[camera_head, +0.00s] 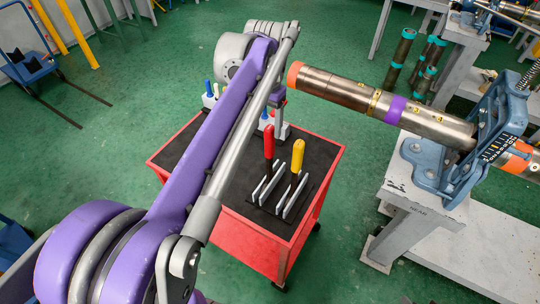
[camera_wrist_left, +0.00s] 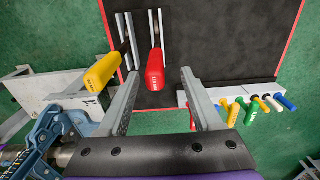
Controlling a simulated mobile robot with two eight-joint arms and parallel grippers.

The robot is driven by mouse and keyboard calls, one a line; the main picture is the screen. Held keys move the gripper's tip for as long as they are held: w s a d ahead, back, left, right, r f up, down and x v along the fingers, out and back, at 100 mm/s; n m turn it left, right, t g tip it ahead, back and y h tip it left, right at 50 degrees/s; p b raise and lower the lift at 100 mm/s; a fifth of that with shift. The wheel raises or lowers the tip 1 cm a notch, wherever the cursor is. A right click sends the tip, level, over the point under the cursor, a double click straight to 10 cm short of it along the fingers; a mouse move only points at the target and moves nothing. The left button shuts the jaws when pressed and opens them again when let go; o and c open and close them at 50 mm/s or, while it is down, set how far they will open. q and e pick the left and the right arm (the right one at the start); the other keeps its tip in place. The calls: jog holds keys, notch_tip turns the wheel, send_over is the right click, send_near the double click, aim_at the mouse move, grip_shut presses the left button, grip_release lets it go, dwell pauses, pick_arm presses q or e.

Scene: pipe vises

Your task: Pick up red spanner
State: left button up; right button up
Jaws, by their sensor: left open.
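The red spanner (camera_head: 268,142) stands handle up in a slotted holder (camera_head: 285,197) on the black top of a red cart. Its red handle also shows in the left wrist view (camera_wrist_left: 155,70). My left gripper (camera_wrist_left: 161,74) is open and empty; in the left wrist view the red handle appears between its two fingers, nearer the tips. I cannot tell how far the handle is from the fingers. In the head view my left gripper (camera_head: 279,110) is above the back of the cart, partly hidden by my own arm. My right gripper is not in view.
A yellow spanner (camera_head: 298,156) stands just right of the red one. A white rack with several coloured screwdrivers (camera_wrist_left: 245,105) is at the cart's back edge. A steel pipe (camera_head: 345,90) in a blue vise (camera_head: 445,165) reaches toward the cart from the right. Green floor surrounds the cart.

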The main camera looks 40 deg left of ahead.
aim_at(269, 141)
pick_arm(q)
jog(key=shift+f, duration=0.7)
jog(key=f, duration=0.5)
jog(key=shift+w+d, duration=0.15)
jog(key=shift+d, duration=0.15)
grip_shut()
jog(key=shift+r, duration=0.1)
dwell(0.4)
